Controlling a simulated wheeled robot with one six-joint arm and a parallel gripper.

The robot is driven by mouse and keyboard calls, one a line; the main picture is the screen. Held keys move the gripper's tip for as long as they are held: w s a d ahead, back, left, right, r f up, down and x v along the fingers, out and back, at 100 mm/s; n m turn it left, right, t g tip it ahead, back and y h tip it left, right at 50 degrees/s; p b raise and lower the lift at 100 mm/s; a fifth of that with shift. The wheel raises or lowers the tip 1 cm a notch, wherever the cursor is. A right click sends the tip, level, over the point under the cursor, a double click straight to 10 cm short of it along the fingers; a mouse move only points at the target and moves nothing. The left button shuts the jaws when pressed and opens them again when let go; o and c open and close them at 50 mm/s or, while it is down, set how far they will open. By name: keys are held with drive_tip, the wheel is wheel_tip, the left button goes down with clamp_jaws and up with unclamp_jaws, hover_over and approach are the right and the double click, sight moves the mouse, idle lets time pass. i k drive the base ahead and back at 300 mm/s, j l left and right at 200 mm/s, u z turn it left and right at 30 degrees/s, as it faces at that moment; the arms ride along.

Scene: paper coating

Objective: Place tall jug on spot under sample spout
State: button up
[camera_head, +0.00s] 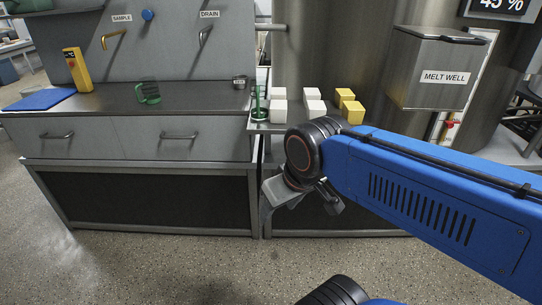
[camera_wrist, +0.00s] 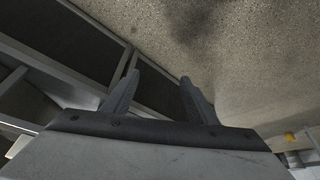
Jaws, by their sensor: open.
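A green see-through jug (camera_head: 148,92) stands on the grey counter (camera_head: 110,98), a little right of below the brass spout (camera_head: 112,38) labelled SAMPLE. A second, narrow green vessel (camera_head: 259,103) stands at the counter's right end beside white blocks; I cannot tell for sure which is the tall jug. No marked spot shows clearly under the spout. My gripper (camera_head: 300,205) is open and empty, below counter height in front of the cabinets, well apart from both green vessels.
White blocks (camera_head: 313,95) and yellow blocks (camera_head: 352,112) sit behind my arm. The MELT WELL box (camera_head: 436,70) stands right.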

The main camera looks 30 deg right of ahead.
sight(117, 97)
drive_tip(key=j+z, duration=0.15)
drive_tip(key=z, duration=0.85)
drive_tip(key=j+z, duration=0.25)
drive_tip(key=j, duration=0.15)
drive_tip(key=j+z, duration=0.25)
drive_tip(key=j, duration=0.2)
drive_tip(key=k+j+z, duration=0.1)
drive_tip(key=j+z, duration=0.15)
drive_tip(key=j, duration=0.15)
drive_tip(key=k+j+z, duration=0.2)
drive_tip(key=j, duration=0.2)
drive_tip(key=j+z, duration=0.25)
drive_tip(key=k+j, duration=0.05)
drive_tip(key=j, duration=0.05)
